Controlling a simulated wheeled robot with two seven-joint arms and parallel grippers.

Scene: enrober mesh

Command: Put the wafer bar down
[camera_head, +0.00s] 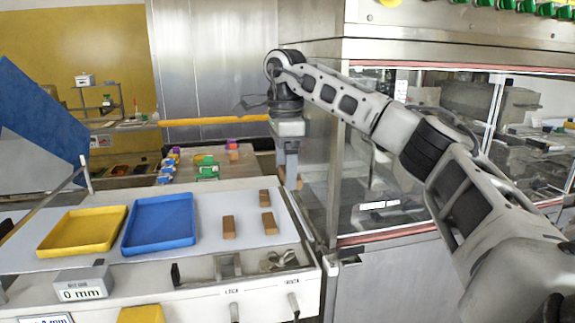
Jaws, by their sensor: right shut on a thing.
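My right gripper (291,172) points down at the back right corner of the white worktop, beside the glass-fronted machine. It is shut on a brown wafer bar, of which only a small part shows at the fingertips. Three more brown wafer bars lie on the worktop: one on the left (228,227), one at the back (265,198) and one at the front right (270,223). The gap between the held bar and the surface under it is hard to tell. My left gripper is out of view.
A blue tray (128,246) and a yellow tray (48,248) stand empty on the worktop (205,205), left of the bars. The steel and glass machine (335,150) borders it on the right. A grey display box (84,281) stands at the front.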

